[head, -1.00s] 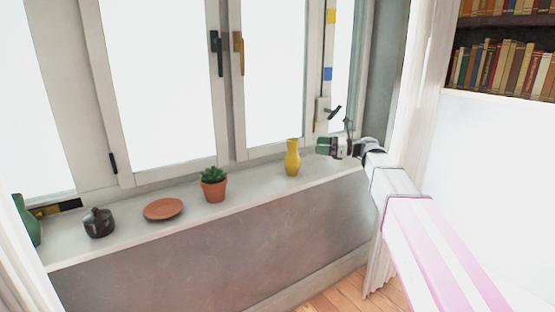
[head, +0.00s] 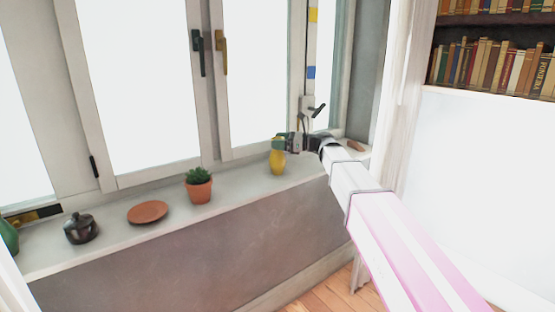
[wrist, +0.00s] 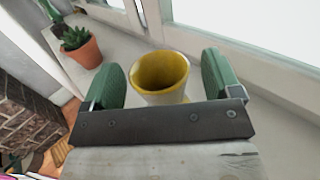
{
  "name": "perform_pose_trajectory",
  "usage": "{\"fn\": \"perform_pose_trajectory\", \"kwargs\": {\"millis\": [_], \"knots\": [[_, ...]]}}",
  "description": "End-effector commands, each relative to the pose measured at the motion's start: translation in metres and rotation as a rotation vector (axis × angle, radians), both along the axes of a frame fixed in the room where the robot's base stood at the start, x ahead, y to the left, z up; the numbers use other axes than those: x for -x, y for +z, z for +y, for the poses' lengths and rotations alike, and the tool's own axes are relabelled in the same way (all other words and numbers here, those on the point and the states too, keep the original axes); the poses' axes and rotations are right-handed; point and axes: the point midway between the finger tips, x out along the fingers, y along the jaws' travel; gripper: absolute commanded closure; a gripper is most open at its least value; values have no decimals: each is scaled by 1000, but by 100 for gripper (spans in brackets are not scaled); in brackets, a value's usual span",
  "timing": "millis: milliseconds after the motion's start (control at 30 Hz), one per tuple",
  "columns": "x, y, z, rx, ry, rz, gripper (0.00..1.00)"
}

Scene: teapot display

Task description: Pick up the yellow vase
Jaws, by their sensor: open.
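The yellow vase (head: 277,163) stands upright on the window sill in the head view, its top hidden behind my gripper (head: 281,143). In the wrist view I look down into the round mouth of the yellow vase (wrist: 160,74). My gripper (wrist: 165,82) is open there, with one green finger pad on each side of the vase's mouth. A gap shows between the vase and each pad, and the vase's lower body is hidden.
A potted plant (head: 198,186) stands left of the vase. Further left are a terracotta plate (head: 148,212), a dark lidded pot (head: 80,229) and a green vase (head: 8,236). Window frames rise close behind the sill (head: 240,184). A small brown object (head: 355,146) lies at the right end.

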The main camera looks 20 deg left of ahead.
Motion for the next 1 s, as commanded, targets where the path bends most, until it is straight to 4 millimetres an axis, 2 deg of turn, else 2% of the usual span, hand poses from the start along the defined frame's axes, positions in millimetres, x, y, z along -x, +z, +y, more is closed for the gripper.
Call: {"fn": "perform_pose_trajectory", "kwargs": {"millis": [67,267,300,500,800,1000], "knots": [[0,0,6,0,0,0,16],[1,0,6,0,-1,0,16],[1,0,6,0,-1,0,29],[1,0,6,0,-1,0,93],[1,2,6,-1,0,-1,94],[1,15,6,-1,0,-2,94]]}}
